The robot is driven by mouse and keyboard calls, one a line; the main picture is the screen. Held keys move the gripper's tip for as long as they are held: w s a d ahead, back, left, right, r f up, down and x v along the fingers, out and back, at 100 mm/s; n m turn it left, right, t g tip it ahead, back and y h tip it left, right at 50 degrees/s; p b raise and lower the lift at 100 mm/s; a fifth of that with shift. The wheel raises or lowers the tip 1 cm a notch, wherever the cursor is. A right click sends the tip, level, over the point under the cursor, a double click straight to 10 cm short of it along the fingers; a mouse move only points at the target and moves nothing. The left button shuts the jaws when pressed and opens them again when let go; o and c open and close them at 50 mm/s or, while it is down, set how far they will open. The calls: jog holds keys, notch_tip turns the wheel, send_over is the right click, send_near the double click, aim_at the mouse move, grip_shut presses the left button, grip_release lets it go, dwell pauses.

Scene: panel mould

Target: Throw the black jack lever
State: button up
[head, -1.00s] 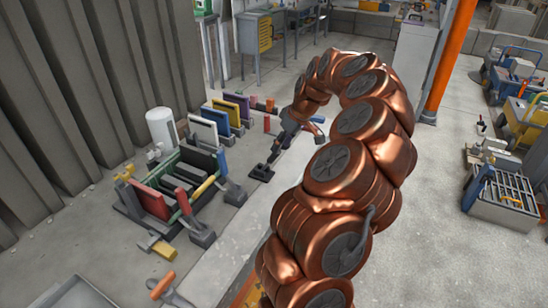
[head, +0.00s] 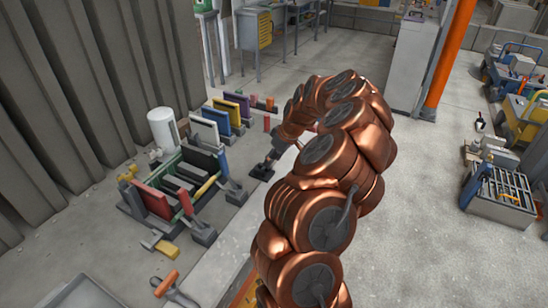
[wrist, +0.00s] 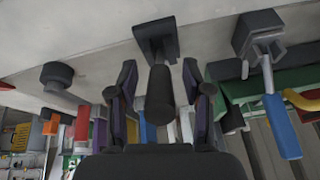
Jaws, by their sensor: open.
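The black jack lever (wrist: 160,92) shows in the wrist view as a thick black handle rising from a dark bracket (wrist: 155,38) on the pale floor strip. My gripper (wrist: 160,84) is open, with one finger on each side of the black handle. Gaps show between the handle and both fingers, so I see no grip on it. In the head view the lever's dark base (head: 261,172) is on the floor strip, right of the mould. My gripper is small there and partly hidden by my copper arm.
A blue-handled lever (wrist: 283,128) stands to the right in the wrist view. The panel mould (head: 160,200), with coloured panels and clamps, lies left in the head view. A white cylinder (head: 162,128) stands behind it. Open floor (head: 400,220) lies to the right.

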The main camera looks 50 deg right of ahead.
grip_shut()
dwell(0.5)
